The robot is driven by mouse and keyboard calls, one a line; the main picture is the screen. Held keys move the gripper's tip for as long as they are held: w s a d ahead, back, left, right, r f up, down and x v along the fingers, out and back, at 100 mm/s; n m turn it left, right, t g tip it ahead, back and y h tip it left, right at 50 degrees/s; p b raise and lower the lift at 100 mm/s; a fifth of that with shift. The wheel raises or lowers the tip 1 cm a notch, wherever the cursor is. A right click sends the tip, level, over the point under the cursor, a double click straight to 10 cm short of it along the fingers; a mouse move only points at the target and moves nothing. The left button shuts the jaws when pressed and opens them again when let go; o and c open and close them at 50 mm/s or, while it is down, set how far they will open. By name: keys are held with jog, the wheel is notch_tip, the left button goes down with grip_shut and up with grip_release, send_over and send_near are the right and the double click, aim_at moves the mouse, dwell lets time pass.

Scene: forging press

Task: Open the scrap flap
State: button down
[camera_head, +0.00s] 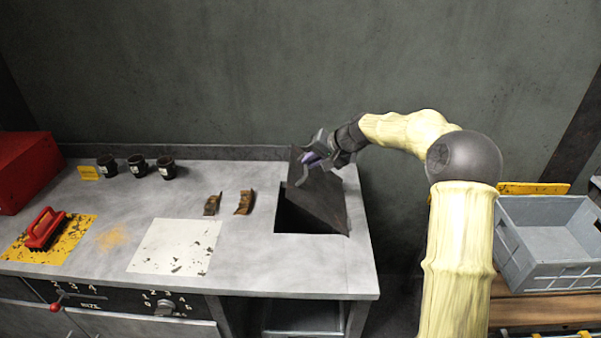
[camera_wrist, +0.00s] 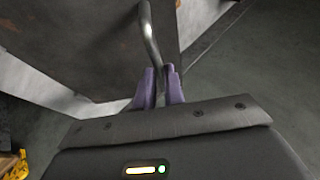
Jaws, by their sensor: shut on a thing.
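The scrap flap (camera_head: 323,196) is a dark metal plate at the right end of the grey bench. It stands tilted up over a dark square opening (camera_head: 292,216) in the bench top. My gripper (camera_head: 308,163) is at the flap's upper part, shut on its bent metal handle (camera_head: 302,178). In the wrist view the purple fingertips (camera_wrist: 158,88) close around the handle rod (camera_wrist: 149,38), and the flap plate (camera_wrist: 85,45) fills the upper left. The lower inside of the opening is dark and cannot be made out.
Two brown metal pieces (camera_head: 243,203) lie left of the opening, near a white worn sheet (camera_head: 174,247). A grey crate (camera_head: 550,245) stands at the right.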

jog(key=d+m+t+y+b, duration=0.3)
jog(key=d+y+b, duration=0.5)
jog(key=d, duration=1.5)
jog(key=shift+s+m+t+y, duration=0.35)
jog(key=shift+m+y, duration=0.25)
jog(key=shift+y, duration=1.1)
jog(key=shift+f, duration=0.1)
jog(key=c, duration=1.5)
grip_release()
jog(key=shift+a, duration=0.1)
jog(key=shift+f, duration=0.1)
jog(key=b+v, duration=0.1)
jog(key=v, duration=1.6)
jog(key=shift+d, duration=0.25)
